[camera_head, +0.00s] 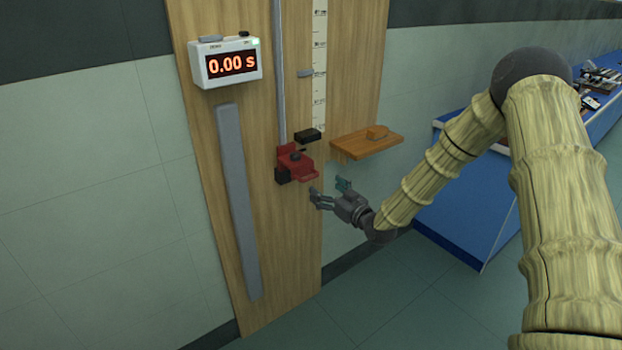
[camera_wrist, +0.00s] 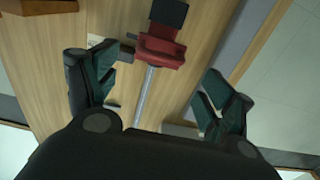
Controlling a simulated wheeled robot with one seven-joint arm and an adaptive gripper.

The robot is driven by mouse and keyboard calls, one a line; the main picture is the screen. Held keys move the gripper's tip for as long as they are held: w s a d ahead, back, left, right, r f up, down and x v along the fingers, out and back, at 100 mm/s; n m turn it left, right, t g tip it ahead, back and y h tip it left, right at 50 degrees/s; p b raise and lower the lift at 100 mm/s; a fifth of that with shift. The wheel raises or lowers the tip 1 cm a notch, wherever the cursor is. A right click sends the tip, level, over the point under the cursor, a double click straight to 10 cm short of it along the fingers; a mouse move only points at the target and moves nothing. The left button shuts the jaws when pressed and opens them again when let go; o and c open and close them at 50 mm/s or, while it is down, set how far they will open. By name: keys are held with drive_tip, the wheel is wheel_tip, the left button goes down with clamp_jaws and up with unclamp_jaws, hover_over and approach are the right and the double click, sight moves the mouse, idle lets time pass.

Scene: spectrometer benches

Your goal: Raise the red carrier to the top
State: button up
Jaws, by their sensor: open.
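The red carrier (camera_head: 293,163) sits on a vertical grey rail (camera_head: 279,75) fixed to a wooden board, near the rail's lower visible part. Black parts are attached to it. My gripper (camera_head: 327,194) is open and empty, just below and to the right of the carrier, apart from it. In the wrist view the carrier (camera_wrist: 160,52) shows beyond and between the two spread fingers of the gripper (camera_wrist: 150,93), with the rail (camera_wrist: 146,95) running down the picture from it.
A timer (camera_head: 226,62) reading 0.00 s hangs at the board's upper left. A long grey strip (camera_head: 238,200) is below it. A small wooden shelf (camera_head: 367,143) juts out right of the carrier. A blue bench (camera_head: 465,215) stands further right.

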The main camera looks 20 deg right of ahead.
sight(311, 178)
drive_tip(key=p+x, duration=0.2)
drive_tip(key=x, duration=0.6)
drive_tip(key=shift+w+a+f, duration=0.15)
drive_tip(key=shift+w, duration=0.05)
